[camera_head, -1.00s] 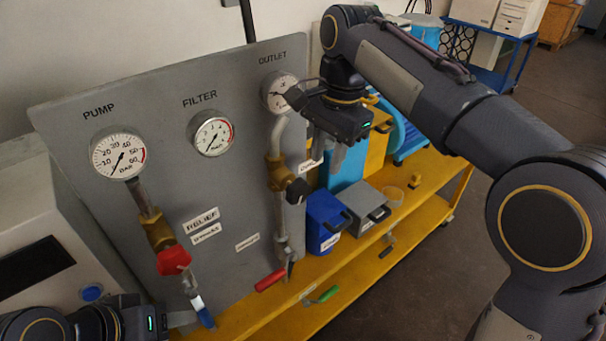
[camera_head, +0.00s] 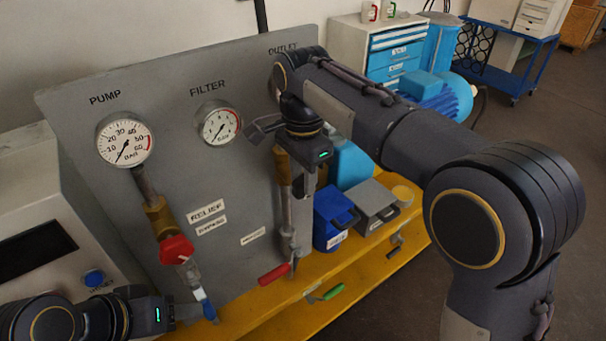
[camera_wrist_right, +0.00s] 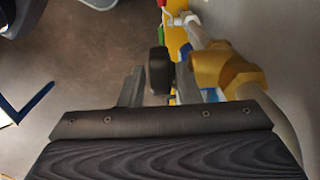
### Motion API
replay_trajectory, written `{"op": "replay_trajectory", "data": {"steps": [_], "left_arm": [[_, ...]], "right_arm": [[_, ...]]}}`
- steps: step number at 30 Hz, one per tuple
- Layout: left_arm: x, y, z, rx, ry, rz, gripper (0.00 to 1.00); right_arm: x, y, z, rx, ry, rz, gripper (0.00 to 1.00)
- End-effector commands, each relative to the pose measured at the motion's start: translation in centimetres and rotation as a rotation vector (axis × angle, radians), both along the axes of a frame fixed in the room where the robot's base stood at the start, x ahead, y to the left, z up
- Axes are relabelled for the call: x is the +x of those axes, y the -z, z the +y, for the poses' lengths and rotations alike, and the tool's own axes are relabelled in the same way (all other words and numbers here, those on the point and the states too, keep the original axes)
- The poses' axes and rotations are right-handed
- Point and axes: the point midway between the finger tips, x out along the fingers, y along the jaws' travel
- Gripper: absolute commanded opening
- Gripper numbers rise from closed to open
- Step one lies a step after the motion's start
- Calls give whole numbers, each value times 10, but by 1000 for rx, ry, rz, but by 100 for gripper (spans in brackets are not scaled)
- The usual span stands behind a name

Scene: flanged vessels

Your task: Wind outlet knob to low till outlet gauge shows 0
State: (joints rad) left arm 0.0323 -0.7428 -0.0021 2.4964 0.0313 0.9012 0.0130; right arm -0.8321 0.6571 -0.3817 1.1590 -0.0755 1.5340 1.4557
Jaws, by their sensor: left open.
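The outlet knob (camera_wrist_right: 160,72) is black and sits between the two fingers of my right gripper (camera_wrist_right: 160,88) in the right wrist view, with a visible gap on its left side. The brass valve body (camera_wrist_right: 225,68) is just right of the fingers. In the head view my right gripper (camera_head: 303,182) points down beside the outlet pipe; the knob is hard to make out there. The outlet gauge is hidden behind my right arm; only the OUTLET label (camera_head: 283,49) partly shows. My left gripper (camera_head: 190,314) is open near the blue lever (camera_head: 208,308) at lower left.
The pump gauge (camera_head: 124,140) and filter gauge (camera_head: 219,124) are on the grey panel (camera_head: 190,80). A red relief knob (camera_head: 176,249), a red lever (camera_head: 273,274) and a green lever (camera_head: 328,292) sit low. Blue and grey boxes stand on the yellow bench (camera_head: 262,310).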

Motion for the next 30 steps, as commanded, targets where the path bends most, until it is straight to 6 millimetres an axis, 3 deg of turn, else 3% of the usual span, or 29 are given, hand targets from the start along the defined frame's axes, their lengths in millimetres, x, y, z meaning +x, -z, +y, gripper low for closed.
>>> {"op": "replay_trajectory", "data": {"steps": [4,12,20,30], "left_arm": [[0,0,0,0,0,0,50],[0,0,0,0,0,0,50],[0,-1,0,0,0,0,50],[0,-2,0,0,0,0,50]], "right_arm": [[0,0,0,0,0,0,30],[0,0,0,0,0,0,0],[-1,-1,1,-31,-2,-21,0],[-5,2,7,-202,-4,-146,0]]}}
